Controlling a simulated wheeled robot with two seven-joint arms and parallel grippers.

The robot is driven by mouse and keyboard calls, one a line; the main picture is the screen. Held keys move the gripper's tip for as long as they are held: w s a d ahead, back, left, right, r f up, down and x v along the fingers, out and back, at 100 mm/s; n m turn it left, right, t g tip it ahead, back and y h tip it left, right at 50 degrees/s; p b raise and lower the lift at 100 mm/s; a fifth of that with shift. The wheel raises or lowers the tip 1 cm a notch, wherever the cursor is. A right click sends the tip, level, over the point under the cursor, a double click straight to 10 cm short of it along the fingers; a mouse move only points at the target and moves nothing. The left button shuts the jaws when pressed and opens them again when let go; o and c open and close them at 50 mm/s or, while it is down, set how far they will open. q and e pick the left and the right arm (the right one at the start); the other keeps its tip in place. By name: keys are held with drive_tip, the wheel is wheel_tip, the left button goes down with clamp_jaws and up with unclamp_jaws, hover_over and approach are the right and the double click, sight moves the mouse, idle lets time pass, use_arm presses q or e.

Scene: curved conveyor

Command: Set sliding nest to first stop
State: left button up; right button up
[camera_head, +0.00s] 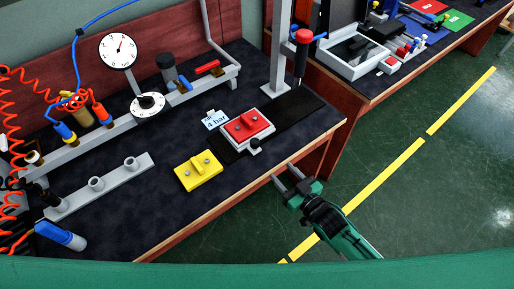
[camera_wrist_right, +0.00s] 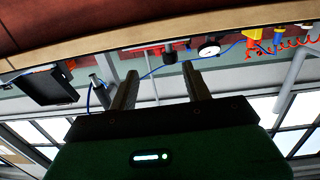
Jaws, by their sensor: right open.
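The sliding nest looks to be the pale tray (camera_head: 264,136) holding a red block (camera_head: 247,125). It sits on a dark track (camera_head: 294,105) that runs toward the press column. A small black knob (camera_head: 255,144) is at its front side. My right gripper (camera_head: 284,176) is open and empty, just off the bench's front edge, to the lower right of the nest and apart from it. In the right wrist view its two fingers (camera_wrist_right: 160,78) stand apart with nothing between them; the nest cannot be made out there. My left gripper is not in view.
A yellow block (camera_head: 199,171) lies left of the nest, and a "4 bar" label (camera_head: 215,120) stands behind it. The press column (camera_head: 281,50) with its red-knobbed lever (camera_head: 303,37) rises at the track's far end.

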sight(258, 146)
drive_tip(key=shift+y, duration=0.4)
drive_tip(key=w+a+r, duration=0.1)
drive_tip(key=w+a, duration=0.1)
drive_tip(key=w+a+r, duration=0.1)
drive_tip(key=w+a, duration=0.1)
drive_tip(key=w+a+p, duration=0.1)
drive_tip(key=w+a, duration=0.1)
drive_tip(key=shift+w+r, duration=0.1)
drive_tip(key=shift+r, duration=0.3)
drive_tip(key=x, duration=0.4)
drive_tip(key=shift+w+a+f, duration=0.1)
drive_tip(key=shift+w+a, duration=0.2)
drive_tip(key=shift+w, duration=0.3)
drive_tip(key=shift+c, duration=0.2)
clamp_jaws()
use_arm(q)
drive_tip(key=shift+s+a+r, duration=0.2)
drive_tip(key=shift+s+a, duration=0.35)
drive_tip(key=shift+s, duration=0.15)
